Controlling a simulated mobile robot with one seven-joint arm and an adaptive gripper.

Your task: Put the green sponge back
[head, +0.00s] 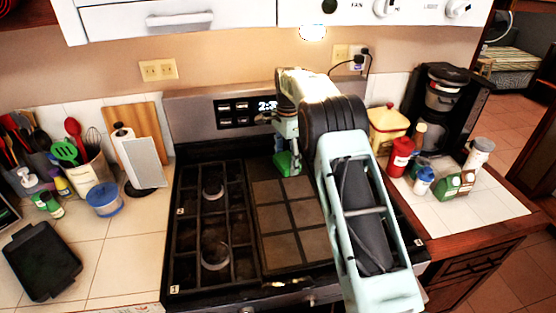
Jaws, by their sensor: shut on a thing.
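A green sponge (288,166) shows at the back of the stove, above or at the rear of the flat griddle plate. My gripper (286,150) is right above it, pointing down, and is shut on the sponge. Its fingers are small in the picture and partly hidden by my own wrist. I cannot tell whether the sponge touches the stove.
The stove (212,215) has grates at left and a griddle plate (290,222) at right. On the left counter are a utensil crock (92,175), a paper towel holder (122,150) and a black tray (42,262). Bottles (400,157) and a coffee maker (440,105) crowd the right counter.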

